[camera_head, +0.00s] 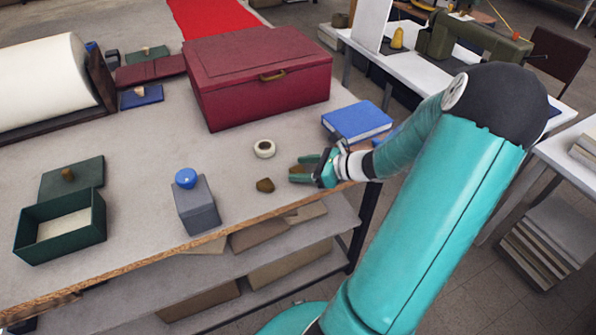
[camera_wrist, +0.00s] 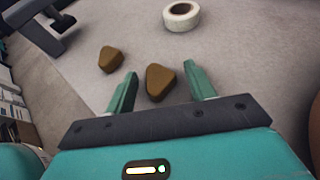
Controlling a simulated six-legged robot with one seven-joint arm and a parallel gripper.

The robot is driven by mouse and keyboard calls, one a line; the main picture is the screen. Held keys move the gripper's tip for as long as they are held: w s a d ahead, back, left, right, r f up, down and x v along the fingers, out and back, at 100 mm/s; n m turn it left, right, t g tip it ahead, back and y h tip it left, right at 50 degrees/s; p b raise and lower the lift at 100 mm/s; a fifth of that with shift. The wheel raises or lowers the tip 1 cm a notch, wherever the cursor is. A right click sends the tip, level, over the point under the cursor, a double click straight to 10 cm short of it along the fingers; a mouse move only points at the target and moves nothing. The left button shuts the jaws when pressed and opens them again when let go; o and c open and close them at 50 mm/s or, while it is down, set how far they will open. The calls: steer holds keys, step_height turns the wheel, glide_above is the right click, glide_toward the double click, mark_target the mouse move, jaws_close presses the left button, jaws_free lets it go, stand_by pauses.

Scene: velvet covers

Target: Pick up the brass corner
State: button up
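Two similar brown, rounded-triangle pieces lie on the grey table, and either could be the brass corner. One brown piece (camera_wrist: 160,83) sits between the open fingers of my gripper (camera_wrist: 160,88) in the wrist view, with a gap on each side. It is partly hidden by the fingers in the head view (camera_head: 298,168). The other brown piece (camera_wrist: 110,59) lies farther out to the left in the wrist view, clear of the fingers; it also shows in the head view (camera_head: 265,185). My gripper (camera_head: 297,168) is low at the table's right edge, open and holding nothing.
A white tape roll (camera_head: 264,149) lies beyond the pieces. A red case (camera_head: 258,78) and blue book (camera_head: 357,122) are behind. A green open box (camera_head: 60,228) is far left. The front table edge (camera_head: 230,228) is close.

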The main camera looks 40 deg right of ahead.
steer(key=c, duration=0.8)
steer(key=shift+c, duration=0.2)
steer(key=shift+r, duration=0.15)
